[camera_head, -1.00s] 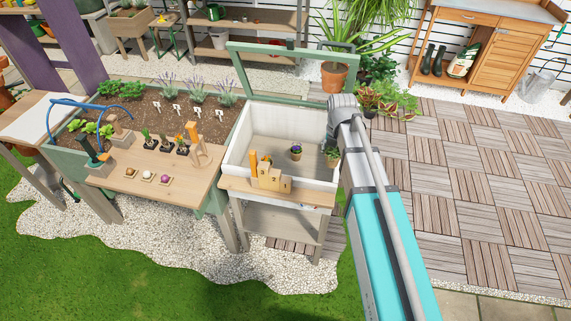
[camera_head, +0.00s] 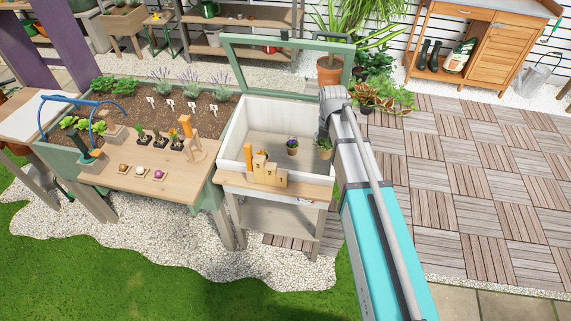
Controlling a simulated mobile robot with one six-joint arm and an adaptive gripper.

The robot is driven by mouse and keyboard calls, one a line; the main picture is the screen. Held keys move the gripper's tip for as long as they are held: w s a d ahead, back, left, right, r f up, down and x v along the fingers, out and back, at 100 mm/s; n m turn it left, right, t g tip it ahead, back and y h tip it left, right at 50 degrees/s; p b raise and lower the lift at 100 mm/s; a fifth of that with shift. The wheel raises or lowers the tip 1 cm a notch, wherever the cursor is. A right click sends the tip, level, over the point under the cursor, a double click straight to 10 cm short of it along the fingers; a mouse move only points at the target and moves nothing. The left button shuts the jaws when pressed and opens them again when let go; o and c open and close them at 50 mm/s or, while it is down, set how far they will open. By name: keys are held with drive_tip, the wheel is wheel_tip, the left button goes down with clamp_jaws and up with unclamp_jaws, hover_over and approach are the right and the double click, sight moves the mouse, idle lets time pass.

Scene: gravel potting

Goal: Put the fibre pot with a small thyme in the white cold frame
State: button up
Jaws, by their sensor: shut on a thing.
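The white cold frame (camera_head: 233,122) stands at the centre with its green-framed lid raised. The fibre pot with a small thyme (camera_head: 323,149) shows at the right inside the frame, its right part covered by my arm. My gripper (camera_head: 326,132) is at this pot, shut on it; its fingers are mostly hidden by my wrist and arm. I cannot tell whether the pot touches the frame's floor.
A planting bed (camera_head: 130,110) with a wooden work board (camera_head: 120,176) is to the left.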

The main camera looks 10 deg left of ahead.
drive_tip(key=w+a+f+m+b, duration=0.1)
drive_tip(key=w+a+f+b, duration=0.5)
drive_tip(key=w+f+b, duration=0.3)
wheel_tip(320, 180, down, 3)
drive_tip(key=shift+w+a+r+m+b, duration=0.1)
drive_tip(key=shift+w+a+m+b, duration=0.15)
drive_tip(key=shift+b, duration=0.7)
drive_tip(key=shift+s, duration=0.1)
drive_tip(key=shift+f, duration=0.2)
wheel_tip(320, 180, down, 6)
drive_tip(key=b, duration=0.6)
drive_tip(key=shift+f+b, duration=1.85)
drive_tip(key=shift+b, duration=0.15)
drive_tip(key=shift+f, duration=0.1)
drive_tip(key=o, duration=1.1)
